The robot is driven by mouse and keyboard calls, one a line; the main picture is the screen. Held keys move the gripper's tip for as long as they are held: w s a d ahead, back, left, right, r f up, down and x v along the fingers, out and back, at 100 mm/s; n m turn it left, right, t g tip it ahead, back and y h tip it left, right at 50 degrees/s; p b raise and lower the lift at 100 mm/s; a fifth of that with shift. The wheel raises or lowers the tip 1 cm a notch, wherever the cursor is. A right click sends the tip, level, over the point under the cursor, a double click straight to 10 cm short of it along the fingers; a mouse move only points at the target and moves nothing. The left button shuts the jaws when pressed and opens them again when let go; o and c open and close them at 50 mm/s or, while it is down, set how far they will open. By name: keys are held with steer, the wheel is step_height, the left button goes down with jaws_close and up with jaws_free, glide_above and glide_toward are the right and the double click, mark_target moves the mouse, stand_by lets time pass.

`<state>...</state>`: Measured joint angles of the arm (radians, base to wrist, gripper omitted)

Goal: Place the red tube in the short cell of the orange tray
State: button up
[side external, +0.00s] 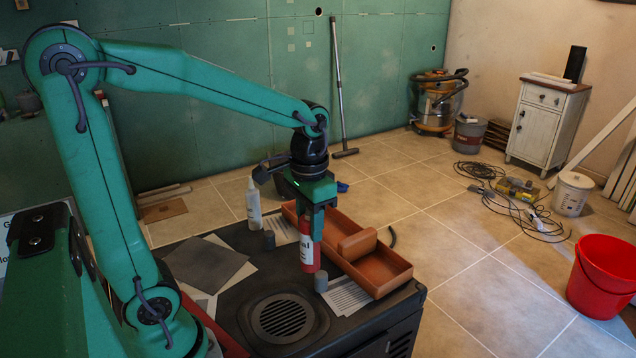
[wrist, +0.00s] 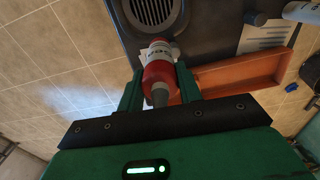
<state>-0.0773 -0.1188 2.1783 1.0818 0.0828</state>
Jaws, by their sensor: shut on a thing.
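The red tube (side external: 309,252), with a white label, is upright between the fingers of my gripper (side external: 314,210), which is shut on its upper part. It stands in front of the orange tray (side external: 389,282), outside it, near its left-hand side. I cannot tell whether its bottom touches the dark worktop. A rounded orange block or divider (side external: 357,245) crosses the tray's middle. In the wrist view the red tube (wrist: 158,72) is between the fingers of my gripper (wrist: 158,88), and part of the orange tray (wrist: 235,75) shows to the right. The tray's far part is partly hidden by my gripper.
A white bottle (side external: 254,205) stands behind on the worktop. Small grey cylinders stand near the tube, one at the left (side external: 268,240) and one at the right (side external: 320,281). A round vent (side external: 283,318), grey sheets (side external: 205,262) and printed papers (side external: 347,297) lie around.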

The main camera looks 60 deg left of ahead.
steer(key=w+d, duration=1)
steer(key=w, duration=0.2)
steer(key=w+a+f, duration=0.6)
steer(key=a+f, duration=0.3)
steer(key=f, duration=0.1)
steer(key=shift+a+n, duration=0.2)
steer(key=shift+n, duration=0.1)
stand_by(0.5)
steer(key=shift+w+f, duration=0.1)
steer(key=shift+f, duration=0.2)
steer(key=o, duration=1.1)
steer(key=shift+r, duration=0.1)
step_height(320, 180, up, 12)
